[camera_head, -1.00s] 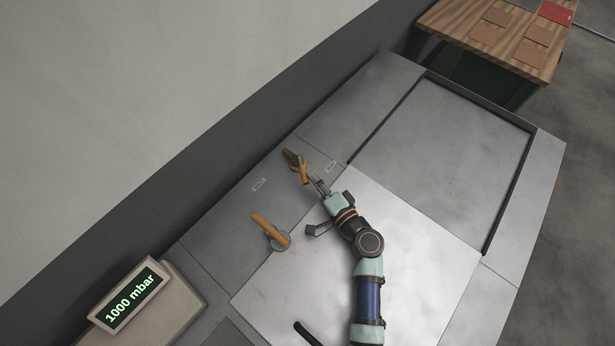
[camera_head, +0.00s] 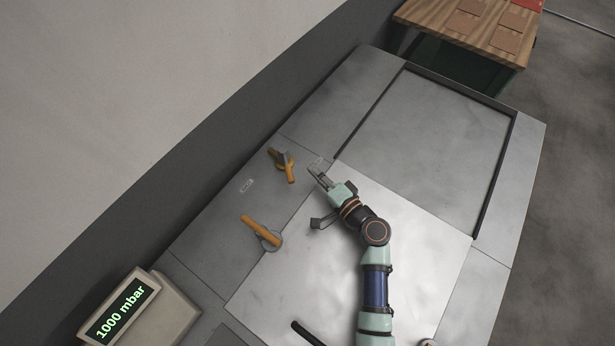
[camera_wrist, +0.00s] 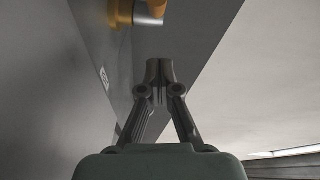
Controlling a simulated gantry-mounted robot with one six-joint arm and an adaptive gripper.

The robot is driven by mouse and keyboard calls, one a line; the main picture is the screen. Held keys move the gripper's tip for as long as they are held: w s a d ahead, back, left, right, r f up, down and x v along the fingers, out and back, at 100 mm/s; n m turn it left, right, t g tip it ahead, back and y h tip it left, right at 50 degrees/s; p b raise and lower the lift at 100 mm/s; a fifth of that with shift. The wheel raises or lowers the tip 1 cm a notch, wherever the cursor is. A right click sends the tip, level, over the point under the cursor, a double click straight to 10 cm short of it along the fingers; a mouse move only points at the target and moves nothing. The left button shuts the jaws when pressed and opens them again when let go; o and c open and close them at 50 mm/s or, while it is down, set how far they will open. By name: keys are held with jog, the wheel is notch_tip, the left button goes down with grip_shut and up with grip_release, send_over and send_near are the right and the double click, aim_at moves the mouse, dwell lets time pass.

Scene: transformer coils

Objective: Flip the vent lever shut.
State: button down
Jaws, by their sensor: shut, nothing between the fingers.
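Two orange-handled levers are on the grey panel in the head view: an upper lever (camera_head: 289,171) beside my gripper and a lower lever (camera_head: 260,227) farther down. The small labels are too small to read, so I cannot tell which is the vent lever. My gripper (camera_head: 316,169) is shut and empty, just right of the upper lever with a visible gap. In the wrist view, its closed fingertips (camera_wrist: 159,84) are near the centre. Part of an orange and metal lever (camera_wrist: 122,13) shows at the top, apart from the fingers and cut off by the frame.
A display (camera_head: 122,311) at lower left reads 1000 mbar. Labels (camera_head: 246,185) lie flat on the panel. A wide recessed bay (camera_head: 430,145) to the upper right is empty. A wooden table (camera_head: 480,35) stands beyond the bench.

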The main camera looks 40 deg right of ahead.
jog(key=s, duration=0.3)
jog(key=s+a+p, duration=0.1)
jog(key=s, duration=0.6)
jog(key=shift+a+r, duration=0.2)
jog(key=shift+a, duration=0.1)
